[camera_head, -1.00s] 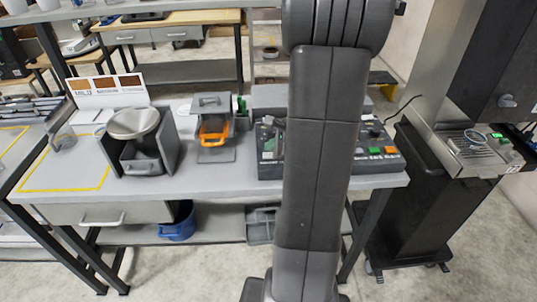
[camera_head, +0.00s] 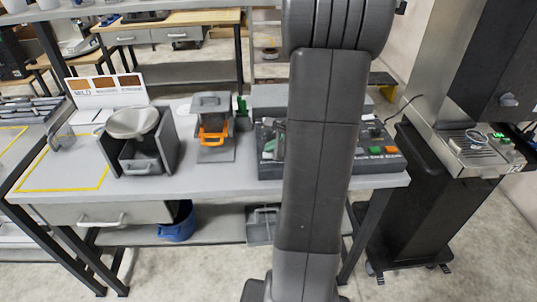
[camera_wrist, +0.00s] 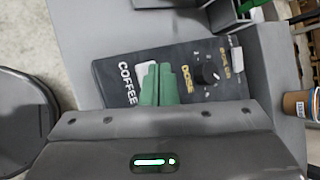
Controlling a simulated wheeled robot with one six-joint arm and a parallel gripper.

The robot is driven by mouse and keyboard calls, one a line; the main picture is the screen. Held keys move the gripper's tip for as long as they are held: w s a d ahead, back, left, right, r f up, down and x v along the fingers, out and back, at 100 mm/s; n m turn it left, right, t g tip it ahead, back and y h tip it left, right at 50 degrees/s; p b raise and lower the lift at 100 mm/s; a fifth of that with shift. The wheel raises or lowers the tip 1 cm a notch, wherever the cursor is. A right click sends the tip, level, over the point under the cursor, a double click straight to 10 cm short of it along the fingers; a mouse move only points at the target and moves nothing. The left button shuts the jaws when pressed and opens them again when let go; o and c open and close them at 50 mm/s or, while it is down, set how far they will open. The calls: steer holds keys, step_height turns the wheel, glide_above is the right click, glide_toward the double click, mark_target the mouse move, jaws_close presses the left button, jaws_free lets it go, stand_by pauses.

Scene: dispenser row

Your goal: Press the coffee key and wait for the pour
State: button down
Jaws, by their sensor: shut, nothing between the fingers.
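In the wrist view a dark panel (camera_wrist: 112,87) carries the word COFFEE beside a pale key (camera_wrist: 146,71). My gripper (camera_wrist: 158,72) has green fingers, closed together with nothing between them. The fingers lie over the panel at the pale key and hide part of it. I cannot tell whether the tips touch the key. In the head view my arm stands in front of the machine and hides much of it. The left part of the dark panel (camera_head: 264,168) shows beside the arm.
A black knob (camera_wrist: 207,74) sits on the same panel near gold lettering. A cup (camera_wrist: 297,104) stands at the wrist view's right edge. In the head view, a grey holder with an orange part (camera_head: 213,137) and a grey hopper (camera_head: 134,122) stand left on the bench (camera_head: 216,184).

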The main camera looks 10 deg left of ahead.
mark_target(271, 156)
steer(key=shift+f+b, duration=0.45)
steer(key=shift+f, duration=0.05)
stand_by(0.3)
steer(key=shift+r, duration=0.15)
steer(key=shift+r+p, duration=0.75)
steer(key=shift+r, duration=0.05)
step_height(271, 156, up, 5)
steer(key=p, duration=0.4)
steer(key=shift+s, duration=0.1)
stand_by(0.5)
